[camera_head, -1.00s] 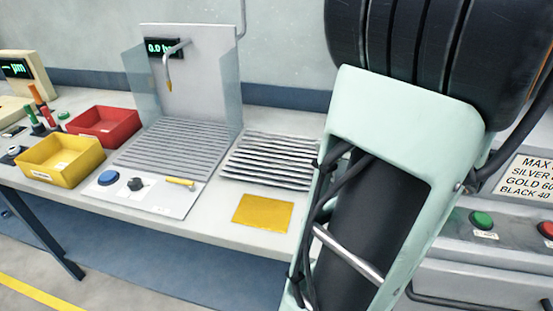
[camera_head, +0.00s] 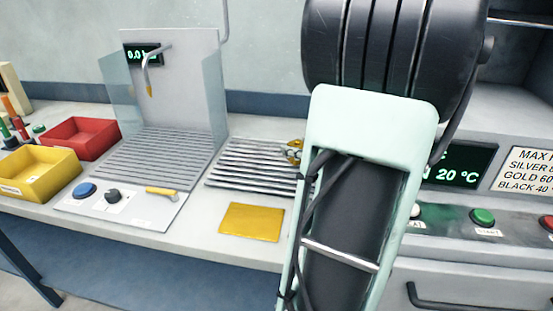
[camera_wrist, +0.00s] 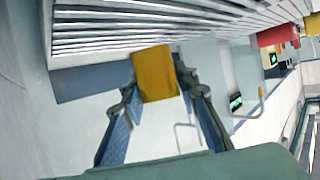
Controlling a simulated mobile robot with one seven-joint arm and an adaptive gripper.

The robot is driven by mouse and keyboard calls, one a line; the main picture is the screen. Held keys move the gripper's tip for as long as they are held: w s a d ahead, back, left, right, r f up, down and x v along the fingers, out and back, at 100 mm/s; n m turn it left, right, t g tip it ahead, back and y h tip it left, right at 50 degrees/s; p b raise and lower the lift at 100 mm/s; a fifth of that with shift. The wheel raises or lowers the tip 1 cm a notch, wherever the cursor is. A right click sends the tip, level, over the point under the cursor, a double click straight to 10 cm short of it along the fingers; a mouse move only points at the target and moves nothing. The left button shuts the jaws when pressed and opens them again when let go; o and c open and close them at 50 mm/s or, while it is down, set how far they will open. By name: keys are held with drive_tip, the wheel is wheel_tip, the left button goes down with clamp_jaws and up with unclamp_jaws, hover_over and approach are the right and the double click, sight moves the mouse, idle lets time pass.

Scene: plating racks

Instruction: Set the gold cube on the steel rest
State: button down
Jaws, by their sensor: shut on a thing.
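The gold cube (camera_wrist: 156,75) is held between the two fingers of my gripper (camera_wrist: 157,82) in the wrist view. In the head view a small gold patch (camera_head: 294,151) shows at the left edge of my arm, beside the right end of the slatted steel rest (camera_head: 250,166); it seems to be part of the held cube. My arm hides most of the gripper there. Metal slats (camera_wrist: 190,22) cross the top of the wrist view, beyond the cube. I cannot tell whether the cube touches the rest.
A flat yellow square (camera_head: 250,222) lies in front of the rest. A ribbed tray with a clear guard (camera_head: 117,92) stands to its left. A yellow bin (camera_head: 38,176) and a red bin (camera_head: 80,138) stand farther left. A control panel with buttons (camera_head: 482,217) is at right.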

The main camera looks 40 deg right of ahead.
sight(294, 159)
drive_tip(key=shift+w+f, duration=0.35)
drive_tip(key=shift+w+f+b, duration=0.15)
drive_tip(key=shift+f+b, duration=0.25)
drive_tip(key=shift+f, duration=0.45)
drive_tip(key=shift+w+f+b, duration=0.1)
drive_tip(key=shift+f+b, duration=0.25)
drive_tip(key=shift+f, duration=0.5)
drive_tip(key=shift+f, duration=0.1)
drive_tip(key=c, duration=1.5)
unclamp_jaws()
drive_tip(key=shift+f, duration=0.1)
drive_tip(key=shift+r, duration=0.25)
drive_tip(key=p+v, duration=0.2)
drive_tip(key=v, duration=1)
drive_tip(key=shift+s+f+p, duration=0.1)
drive_tip(key=shift+p, duration=0.2)
